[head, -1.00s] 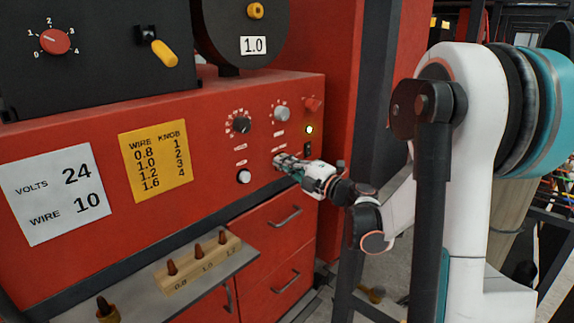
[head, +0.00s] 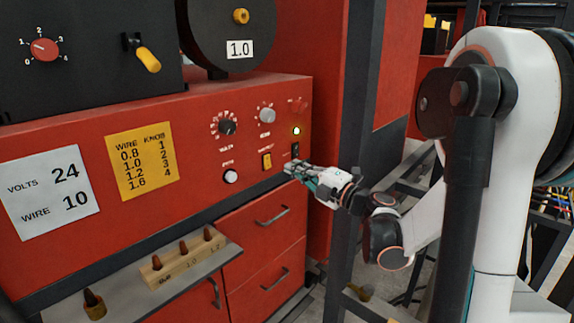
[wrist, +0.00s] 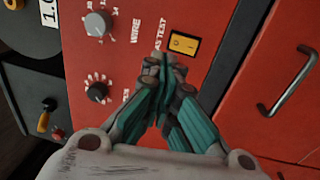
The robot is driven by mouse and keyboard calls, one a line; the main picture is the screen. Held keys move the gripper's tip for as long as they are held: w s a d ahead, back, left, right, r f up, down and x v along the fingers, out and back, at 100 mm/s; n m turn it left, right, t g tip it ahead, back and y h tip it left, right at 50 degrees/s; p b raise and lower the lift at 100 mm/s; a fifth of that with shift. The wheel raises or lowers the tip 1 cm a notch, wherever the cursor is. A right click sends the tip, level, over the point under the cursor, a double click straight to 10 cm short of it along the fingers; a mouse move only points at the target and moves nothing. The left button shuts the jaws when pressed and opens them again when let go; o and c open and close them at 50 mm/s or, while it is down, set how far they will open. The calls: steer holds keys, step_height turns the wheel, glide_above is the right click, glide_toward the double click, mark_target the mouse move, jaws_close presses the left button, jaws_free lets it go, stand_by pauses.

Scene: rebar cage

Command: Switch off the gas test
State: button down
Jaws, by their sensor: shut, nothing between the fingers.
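The gas test switch is a yellow rocker (head: 267,161) low on the red machine's front panel, and it also shows in the wrist view (wrist: 184,44) beside lettering that reads "AS TEST". It carries small dark marks; I cannot tell which side is pressed in. My gripper (head: 288,168) is just right of and slightly below the switch in the head view. In the wrist view my gripper (wrist: 160,62) has its fingertips together and empty, beside the switch, leaving the rocker visible. Whether the fingertips touch the panel is unclear.
A black knob (head: 228,127), grey knob (head: 267,115), white button (head: 230,176) and small black switch (head: 295,150) surround it. A lit lamp (head: 296,131) is above. Drawers with handles (head: 272,216) lie below. A dark post (head: 352,150) stands right of the panel.

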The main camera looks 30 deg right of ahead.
steer(key=v, duration=0.2)
steer(key=r+v, duration=0.1)
steer(key=v, duration=0.1)
steer(key=shift+s, duration=0.15)
stand_by(0.4)
